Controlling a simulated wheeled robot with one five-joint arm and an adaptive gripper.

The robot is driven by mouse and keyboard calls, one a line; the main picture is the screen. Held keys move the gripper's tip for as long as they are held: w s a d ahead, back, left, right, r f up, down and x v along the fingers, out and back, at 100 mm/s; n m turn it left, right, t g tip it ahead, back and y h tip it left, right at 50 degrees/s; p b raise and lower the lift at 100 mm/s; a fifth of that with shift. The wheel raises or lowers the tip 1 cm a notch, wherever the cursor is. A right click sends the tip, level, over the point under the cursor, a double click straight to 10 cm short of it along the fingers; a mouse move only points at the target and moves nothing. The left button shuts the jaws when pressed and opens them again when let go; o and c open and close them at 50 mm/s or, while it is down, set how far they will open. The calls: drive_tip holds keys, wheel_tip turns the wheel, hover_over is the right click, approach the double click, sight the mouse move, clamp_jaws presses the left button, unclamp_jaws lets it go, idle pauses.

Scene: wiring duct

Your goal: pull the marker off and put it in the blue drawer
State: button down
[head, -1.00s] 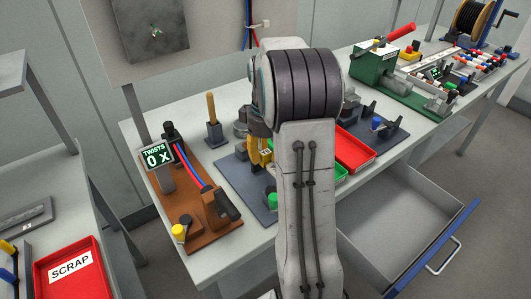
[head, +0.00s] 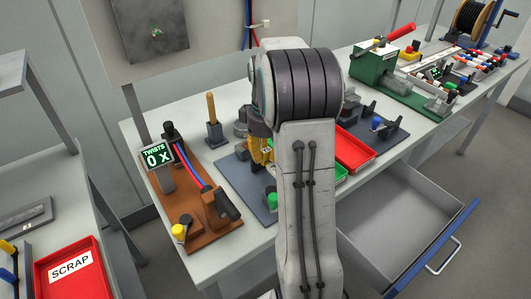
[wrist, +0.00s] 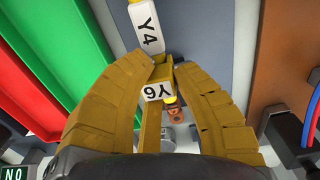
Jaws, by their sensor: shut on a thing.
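In the wrist view, my gripper (wrist: 169,72) has its yellow fingers closed around a yellow marker with a white label reading Y6 (wrist: 158,92), upside down in the picture. A second white label, Y4 (wrist: 148,35), is just beyond the fingertips. I cannot tell whether the Y6 marker is still attached to anything. In the head view, my gripper (head: 261,151) is over the grey-blue board on the bench, partly hidden by my arm. The blue-fronted drawer (head: 432,246) stands open and its visible inside is empty, at the lower right under the bench.
A brown twist fixture (head: 168,208) with a 0 X display stands left of the board. A red tray (head: 355,150) and a green tray lie to its right. A red SCRAP bin (head: 80,285) is on the left table. A green press (head: 380,72) stands farther right.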

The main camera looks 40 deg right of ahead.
drive_tip(key=shift+r, duration=0.25)
drive_tip(key=shift+r+p, duration=1.95)
drive_tip(key=shift+p, duration=0.05)
